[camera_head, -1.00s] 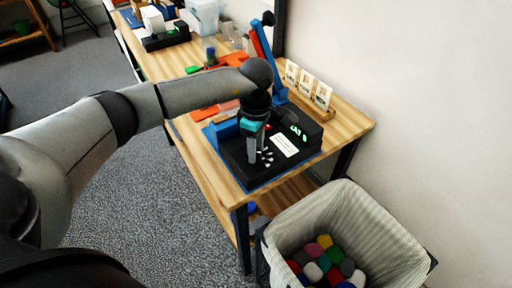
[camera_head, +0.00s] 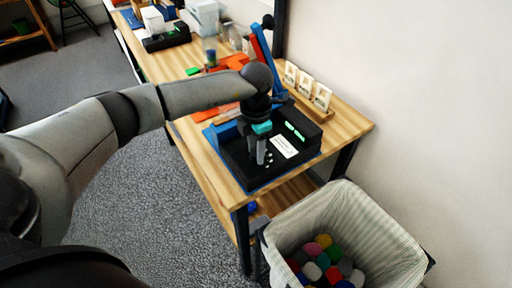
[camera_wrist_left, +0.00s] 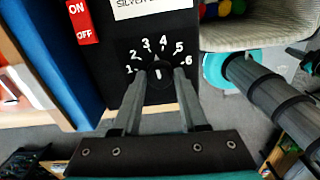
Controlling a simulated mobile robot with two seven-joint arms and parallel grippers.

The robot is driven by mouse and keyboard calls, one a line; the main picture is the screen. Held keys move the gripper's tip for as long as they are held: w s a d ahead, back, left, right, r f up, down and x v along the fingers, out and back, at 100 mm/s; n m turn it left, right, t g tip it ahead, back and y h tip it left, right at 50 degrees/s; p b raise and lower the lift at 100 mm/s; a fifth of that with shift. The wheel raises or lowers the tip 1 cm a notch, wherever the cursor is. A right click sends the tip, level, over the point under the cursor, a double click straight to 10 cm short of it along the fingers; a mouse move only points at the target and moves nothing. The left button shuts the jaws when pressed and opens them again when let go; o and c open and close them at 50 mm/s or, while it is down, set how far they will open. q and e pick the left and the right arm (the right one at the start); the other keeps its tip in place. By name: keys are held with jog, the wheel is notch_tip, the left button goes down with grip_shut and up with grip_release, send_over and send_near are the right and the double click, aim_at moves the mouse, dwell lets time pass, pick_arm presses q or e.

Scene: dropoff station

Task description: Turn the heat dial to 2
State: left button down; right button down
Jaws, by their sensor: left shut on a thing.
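The heat dial (camera_wrist_left: 157,90) is a dark knob with a short white mark, ringed by white numbers 1 to 6 on a black box. My left gripper (camera_wrist_left: 160,76) is shut on the dial, one finger on each side. The white mark points roughly up, near 3 and 4; its exact reading I cannot tell. In the head view the left gripper (camera_head: 260,160) reaches down onto the near left part of the black box (camera_head: 305,158), hiding the dial. The box has a white label (camera_head: 284,147) and a display (camera_head: 295,131) with green bars. My right gripper is not in view.
A red ON/OFF switch (camera_wrist_left: 82,22) sits left of the dial. A lined bin (camera_head: 350,222) with coloured balls stands beside the table (camera_head: 347,127). A holder with cards (camera_head: 307,88) stands behind the box, and a blue upright arm (camera_head: 264,55) rises farther back.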

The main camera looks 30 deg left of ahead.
pick_arm(q)
jog(key=n+p, duration=0.1)
jog(key=n, duration=0.3)
jog(key=shift+n, duration=0.3)
jog(key=shift+n+p, duration=0.6)
jog(key=shift+n, duration=1)
jog(key=shift+c, duration=2.2)
grip_release()
jog(key=shift+r, duration=0.1)
notch_tip(320, 180, up, 15)
